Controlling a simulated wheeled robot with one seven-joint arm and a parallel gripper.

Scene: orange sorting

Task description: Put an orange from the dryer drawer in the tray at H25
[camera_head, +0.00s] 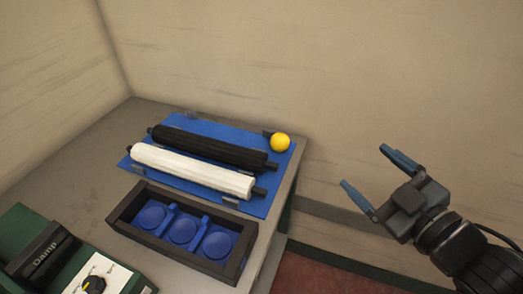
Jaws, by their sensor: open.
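One round yellow-orange fruit (280,142) rests at the back right end of a blue plate (283,172), beyond the end of a black roller. I cannot tell whether this box is the drawer or the tray, and no H25 mark shows. My gripper (364,166) is open and empty at the right, past the table's right edge, apart from the fruit and the box.
A black roller (208,147) and a white roller (190,171) lie across the blue plate. A green unit with a black "DAMP" block (42,252) and a dial (94,285) stands front left. Walls close off the back and left. Red floor (320,272) shows right of the table.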

